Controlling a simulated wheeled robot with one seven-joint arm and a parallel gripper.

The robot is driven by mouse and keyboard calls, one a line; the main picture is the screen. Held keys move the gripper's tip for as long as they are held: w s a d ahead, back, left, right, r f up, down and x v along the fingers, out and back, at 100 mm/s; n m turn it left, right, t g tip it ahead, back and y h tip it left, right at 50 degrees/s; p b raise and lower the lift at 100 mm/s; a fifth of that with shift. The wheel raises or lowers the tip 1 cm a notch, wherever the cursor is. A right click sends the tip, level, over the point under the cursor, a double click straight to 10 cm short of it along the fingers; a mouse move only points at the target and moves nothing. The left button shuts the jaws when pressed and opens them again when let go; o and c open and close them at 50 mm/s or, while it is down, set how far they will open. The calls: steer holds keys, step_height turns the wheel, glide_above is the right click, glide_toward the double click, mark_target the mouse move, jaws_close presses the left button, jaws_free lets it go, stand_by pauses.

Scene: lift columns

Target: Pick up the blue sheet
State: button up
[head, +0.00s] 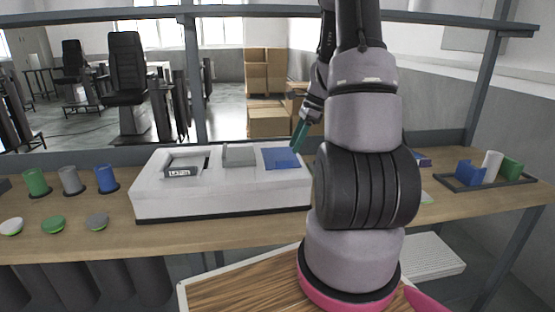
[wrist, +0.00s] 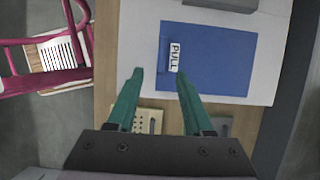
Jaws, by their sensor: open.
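The blue sheet (head: 281,158) lies flat on the right part of the top of a white box (head: 225,201). In the wrist view the blue sheet (wrist: 213,62) is a flat blue rectangle with a white label reading "PULL" near its left edge. My gripper (head: 299,139) has teal fingers and is above the sheet's right side in the head view. In the wrist view my gripper (wrist: 159,73) is open and empty, its fingertips close to the sheet's lower left part. I cannot tell the height between fingertips and sheet.
Green (head: 36,182), grey (head: 71,180) and blue (head: 106,178) cylinders and several round buttons stand left of the white box on the wooden table (head: 250,237). A dark tray (head: 510,182) with coloured pieces is at the right. A shelf frame rises behind the table.

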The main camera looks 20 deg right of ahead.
steer(key=shift+x, duration=3.1)
steer(key=shift+w, duration=0.15)
jaws_close()
